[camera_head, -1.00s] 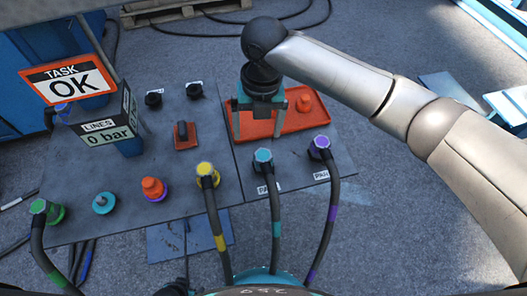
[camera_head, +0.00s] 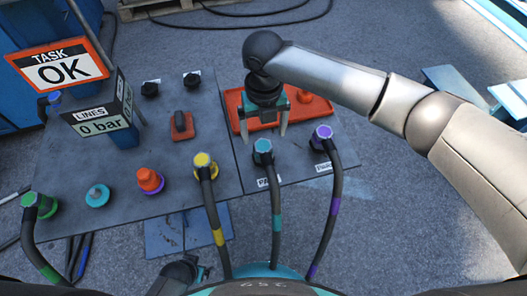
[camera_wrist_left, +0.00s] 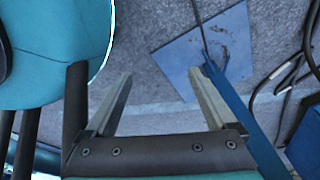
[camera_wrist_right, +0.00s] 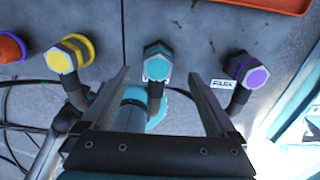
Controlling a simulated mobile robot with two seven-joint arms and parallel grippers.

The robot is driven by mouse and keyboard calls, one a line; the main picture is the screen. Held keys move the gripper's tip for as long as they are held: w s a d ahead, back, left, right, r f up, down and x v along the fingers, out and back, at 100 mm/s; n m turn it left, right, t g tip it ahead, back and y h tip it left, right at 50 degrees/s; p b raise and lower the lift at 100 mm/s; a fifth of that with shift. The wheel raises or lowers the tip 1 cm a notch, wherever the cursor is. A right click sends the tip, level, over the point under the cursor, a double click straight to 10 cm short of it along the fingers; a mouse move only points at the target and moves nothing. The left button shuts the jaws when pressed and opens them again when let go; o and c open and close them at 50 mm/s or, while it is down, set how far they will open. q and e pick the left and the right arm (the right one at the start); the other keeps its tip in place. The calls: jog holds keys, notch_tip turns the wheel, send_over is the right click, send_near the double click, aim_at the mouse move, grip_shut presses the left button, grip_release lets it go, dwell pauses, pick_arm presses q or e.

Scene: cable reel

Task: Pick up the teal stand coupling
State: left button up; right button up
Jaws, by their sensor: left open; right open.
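The teal stand coupling (camera_head: 263,147) sits on the dark panel, with a black hose banded in teal running from it toward me. It also shows in the right wrist view (camera_wrist_right: 157,66), between and beyond the fingertips. My right gripper (camera_head: 267,131) is open and empty, fingers pointing down, just behind the coupling in the head view. In the right wrist view the right gripper (camera_wrist_right: 159,76) has a finger on either side of the coupling's image; contact is not visible. My left gripper (camera_wrist_left: 160,76) is open and empty over the floor, low in the head view.
A purple coupling (camera_head: 323,133) stands close right of the teal one, a yellow coupling (camera_head: 202,162) to its left. Orange (camera_head: 150,180), teal (camera_head: 97,195) and green (camera_head: 34,203) fittings lie farther left. A red tray (camera_head: 310,112) is behind; a sign (camera_head: 58,65) reads TASK OK.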

aim_at(263, 145)
jog(key=shift+s+f+b, duration=0.15)
jog(key=shift+f+b, duration=0.7)
jog(key=shift+f, duration=1.1)
jog(key=shift+a+f+b, duration=0.1)
jog(key=shift+f+b, duration=0.25)
jog(key=shift+f, duration=0.25)
pick_arm(q)
jog(key=w+d+r, duration=0.3)
jog(key=w+r, duration=0.1)
jog(key=r, duration=0.1)
jog(key=shift+d+r+b, duration=0.25)
jog(key=shift+b, duration=0.15)
pick_arm(e)
jog(key=shift+f, duration=0.95)
grip_shut()
